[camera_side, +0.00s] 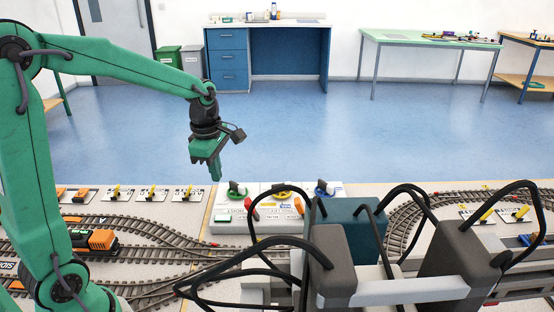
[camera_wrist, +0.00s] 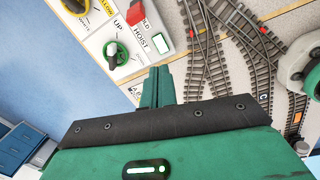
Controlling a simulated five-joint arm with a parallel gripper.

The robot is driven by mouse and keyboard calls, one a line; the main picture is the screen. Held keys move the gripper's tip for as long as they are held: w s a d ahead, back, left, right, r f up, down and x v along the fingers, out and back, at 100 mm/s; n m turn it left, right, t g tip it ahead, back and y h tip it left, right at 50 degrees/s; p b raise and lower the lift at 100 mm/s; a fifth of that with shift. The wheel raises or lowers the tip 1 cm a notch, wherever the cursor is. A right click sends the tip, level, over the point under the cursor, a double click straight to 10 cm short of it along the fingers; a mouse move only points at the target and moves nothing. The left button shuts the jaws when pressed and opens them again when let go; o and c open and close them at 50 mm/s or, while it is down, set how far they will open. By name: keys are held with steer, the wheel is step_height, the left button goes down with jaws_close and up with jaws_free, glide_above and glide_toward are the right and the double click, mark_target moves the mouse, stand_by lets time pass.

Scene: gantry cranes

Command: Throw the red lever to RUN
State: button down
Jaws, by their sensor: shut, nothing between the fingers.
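The red lever (camera_side: 250,207) stands tilted on the white control panel (camera_side: 228,226) in the side view. A red piece that looks like its top (camera_wrist: 134,15) shows at the top edge of the wrist view. An orange lever (camera_side: 299,206) stands farther right on the same panel. My gripper (camera_side: 216,174) is shut and empty, pointing down above the panel's left end, apart from the lever and to its upper left in the picture. Its closed fingers (camera_wrist: 157,85) also show in the wrist view. The lever's base and most of its markings are too small to read.
Green (camera_side: 236,190), yellow (camera_side: 283,190) and blue (camera_side: 325,188) knobs line the panel's back. A dark grey crane block with black cables (camera_side: 333,262) fills the right foreground, close to the levers. Model tracks (camera_side: 140,235) and an orange locomotive (camera_side: 102,239) lie left.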

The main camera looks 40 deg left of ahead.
mark_target(253, 211)
steer(key=shift+w+a+f+n+g, duration=0.15)
steer(key=shift+w+a+f+n, duration=0.3)
steer(key=shift+n, duration=0.35)
steer(key=shift+w+a+f+n+g, duration=0.2)
steer(key=shift+w+f+n, duration=0.2)
steer(key=shift+f+n, duration=0.35)
steer(key=f, duration=0.9)
steer(key=shift+w+d, duration=0.25)
steer(key=shift+w+d+r, duration=0.1)
steer(key=shift+w+d, duration=0.75)
steer(key=shift+w+d+r, duration=0.3)
steer(key=shift+w+d, duration=0.2)
steer(key=shift+w+d+r, duration=0.1)
